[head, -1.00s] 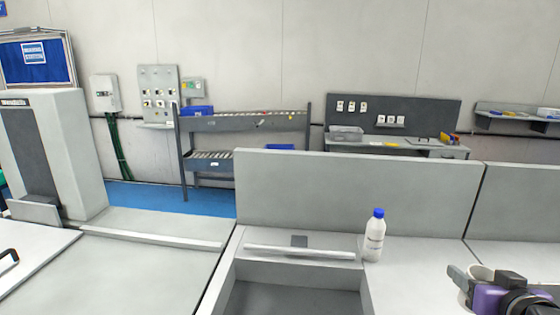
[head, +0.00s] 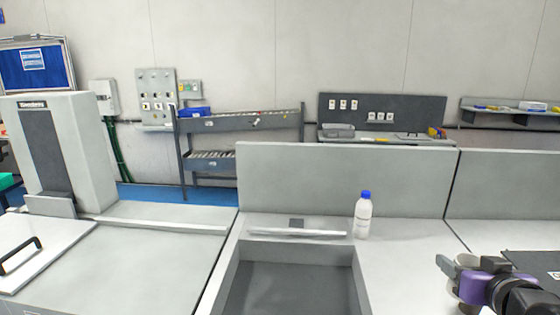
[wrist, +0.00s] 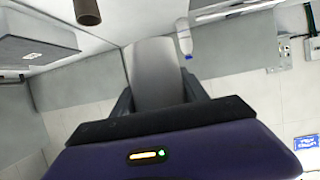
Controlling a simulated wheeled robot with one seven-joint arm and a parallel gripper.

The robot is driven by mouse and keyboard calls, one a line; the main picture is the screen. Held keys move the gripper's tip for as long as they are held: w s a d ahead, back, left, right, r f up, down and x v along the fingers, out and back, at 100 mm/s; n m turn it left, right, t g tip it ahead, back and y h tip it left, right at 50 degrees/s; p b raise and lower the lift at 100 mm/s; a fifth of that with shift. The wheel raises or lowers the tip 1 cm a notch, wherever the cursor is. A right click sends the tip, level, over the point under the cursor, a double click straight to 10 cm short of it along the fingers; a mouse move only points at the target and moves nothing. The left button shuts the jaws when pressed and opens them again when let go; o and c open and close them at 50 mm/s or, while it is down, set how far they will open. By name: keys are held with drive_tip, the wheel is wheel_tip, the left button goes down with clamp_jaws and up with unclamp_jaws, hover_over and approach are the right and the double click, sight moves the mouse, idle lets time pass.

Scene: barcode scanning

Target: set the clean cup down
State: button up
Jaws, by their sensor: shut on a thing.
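My gripper (head: 466,266) is at the lower right of the head view, over the right part of the grey counter (head: 410,265). It is shut on a pale cup (head: 456,287), which is mostly hidden behind the purple gripper body. In the wrist view the pale grey cup (wrist: 155,72) fills the space between the two dark fingers of the gripper (wrist: 157,95). I cannot tell whether the cup touches the counter.
A white bottle with a blue cap (head: 363,218) stands on the counter, left of my gripper; it also shows in the wrist view (wrist: 184,40). A recessed basin (head: 290,280) lies further left. A low grey partition (head: 340,185) runs behind. A dark panel (head: 535,264) is at the right.

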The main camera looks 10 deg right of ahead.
drive_tip(key=shift+w+d+r, duration=0.1)
drive_tip(key=shift+w+r, duration=0.1)
drive_tip(key=shift+w, duration=0.1)
drive_tip(key=w+a+f+n+y, duration=0.1)
drive_tip(key=a+f, duration=0.3)
drive_tip(key=f, duration=0.3)
drive_tip(key=w+a+f, duration=0.1)
drive_tip(key=a+f, duration=0.4)
drive_tip(key=f, duration=0.3)
drive_tip(key=s+a+f+n+y, duration=0.1)
drive_tip(key=s+a+f, duration=0.4)
drive_tip(key=a+f, duration=0.2)
drive_tip(key=s+a+f+n+t+y, duration=0.1)
drive_tip(key=s+a+f+n+y, duration=0.1)
drive_tip(key=s+a+f, duration=0.3)
wheel_tip(320, 180, down, 6)
drive_tip(key=a, duration=0.3)
drive_tip(key=shift+f+y, duration=0.2)
drive_tip(key=shift+y, duration=0.1)
drive_tip(key=shift+s, duration=0.1)
